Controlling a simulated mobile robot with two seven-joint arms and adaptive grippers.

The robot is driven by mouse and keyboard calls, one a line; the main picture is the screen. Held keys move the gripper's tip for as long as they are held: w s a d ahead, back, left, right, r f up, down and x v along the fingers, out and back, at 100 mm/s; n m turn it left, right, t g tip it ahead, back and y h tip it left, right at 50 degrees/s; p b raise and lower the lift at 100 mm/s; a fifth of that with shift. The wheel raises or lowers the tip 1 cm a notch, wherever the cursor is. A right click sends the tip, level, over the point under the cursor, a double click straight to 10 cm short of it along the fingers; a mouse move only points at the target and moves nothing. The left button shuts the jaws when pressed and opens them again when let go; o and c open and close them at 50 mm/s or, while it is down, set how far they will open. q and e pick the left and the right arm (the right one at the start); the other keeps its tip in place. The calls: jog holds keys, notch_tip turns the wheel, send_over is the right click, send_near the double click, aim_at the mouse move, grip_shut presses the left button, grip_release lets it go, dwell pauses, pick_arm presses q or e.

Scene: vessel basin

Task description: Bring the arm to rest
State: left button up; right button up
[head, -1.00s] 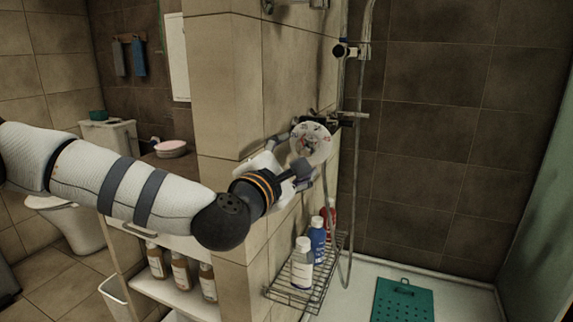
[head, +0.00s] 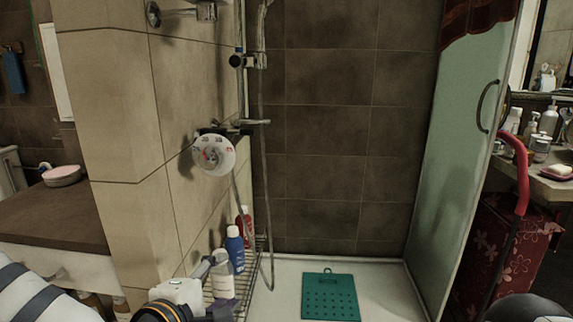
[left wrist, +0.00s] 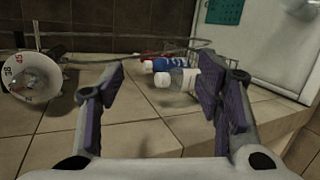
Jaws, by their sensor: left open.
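My left arm (head: 35,298) comes in at the lower left of the head view. Its gripper (head: 213,287) is low, beside the bottles at the wall corner and below the white round dial (head: 215,155) on the shower fitting. In the left wrist view the gripper (left wrist: 162,78) has its two purple-padded fingers wide apart with nothing held. The dial (left wrist: 30,75) hangs left of the fingers there, clear of them. The white bottle (left wrist: 176,80) shows beyond the gap between the fingers. My right gripper is not in view.
A white bottle (head: 221,275), a blue bottle (head: 235,245) and a red bottle (head: 244,222) stand in a wire rack by the wall. A green mat (head: 330,297) lies on the shower floor. A glass panel (head: 455,160) and a red suitcase (head: 505,255) are at right.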

pick_arm(q)
jog(key=s+d+f+m+g+p, duration=0.15)
jog(key=s+f+m+g, duration=0.7)
jog(key=s+f, duration=1)
jog(key=s+a+f+m+g+y, duration=0.1)
jog(key=s+a+f+m+g, duration=0.1)
jog(key=s, duration=1)
jog(key=s+a+f+m+g+y+p, duration=0.1)
jog(key=s+a+f+m+g+y, duration=0.1)
jog(key=s+a+m+g, duration=0.3)
jog(key=s+a+m, duration=0.1)
jog(key=s+a, duration=0.2)
jog(key=s, duration=0.4)
jog(key=shift+m, duration=0.35)
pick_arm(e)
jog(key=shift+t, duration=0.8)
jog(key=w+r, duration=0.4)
pick_arm(q)
jog(key=shift+a, duration=0.1)
